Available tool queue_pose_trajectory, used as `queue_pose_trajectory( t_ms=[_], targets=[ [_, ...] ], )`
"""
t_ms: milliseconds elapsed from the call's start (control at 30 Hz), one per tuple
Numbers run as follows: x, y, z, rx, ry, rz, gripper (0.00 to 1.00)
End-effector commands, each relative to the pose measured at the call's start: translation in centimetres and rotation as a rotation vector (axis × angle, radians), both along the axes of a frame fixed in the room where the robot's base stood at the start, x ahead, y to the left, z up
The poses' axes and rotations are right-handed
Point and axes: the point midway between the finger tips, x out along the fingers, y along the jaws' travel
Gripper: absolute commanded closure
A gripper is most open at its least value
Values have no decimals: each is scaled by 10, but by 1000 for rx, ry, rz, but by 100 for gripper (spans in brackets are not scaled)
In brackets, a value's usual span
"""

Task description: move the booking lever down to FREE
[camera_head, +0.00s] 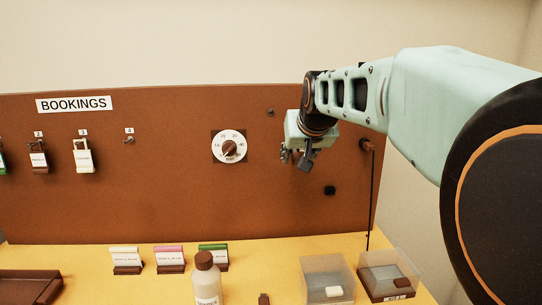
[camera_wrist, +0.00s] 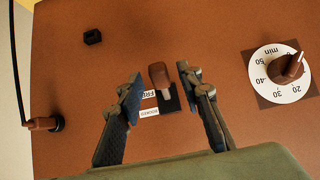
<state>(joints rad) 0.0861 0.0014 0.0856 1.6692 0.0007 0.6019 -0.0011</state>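The booking lever (camera_wrist: 158,75) is a brown knob on a black plate (camera_wrist: 170,100) on the brown panel, seen in the wrist view. My gripper (camera_wrist: 158,80) is open, with one finger on each side of the knob and gaps showing between. I cannot tell the knob's exact setting or its depth between the fingers. In the head view my gripper (camera_head: 298,158) is at the panel and hides the lever.
A white dial (camera_head: 229,147) is left of my gripper in the head view. A small black block (camera_head: 330,190) and a brown plug with a hanging cord (camera_head: 368,146) are nearby on the panel. A bottle (camera_head: 206,280), card holders and clear boxes (camera_head: 327,270) stand on the yellow table below.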

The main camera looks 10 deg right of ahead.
Motion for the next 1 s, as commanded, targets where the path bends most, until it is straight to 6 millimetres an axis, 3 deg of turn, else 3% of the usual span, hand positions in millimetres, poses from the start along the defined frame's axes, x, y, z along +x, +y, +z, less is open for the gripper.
queue_pose_trajectory(
  t_ms=[600,1000],
  targets=[
    [1,0,89,0,-3,0,67],
    [0,0,99,0,-1,0,67]
  ],
)
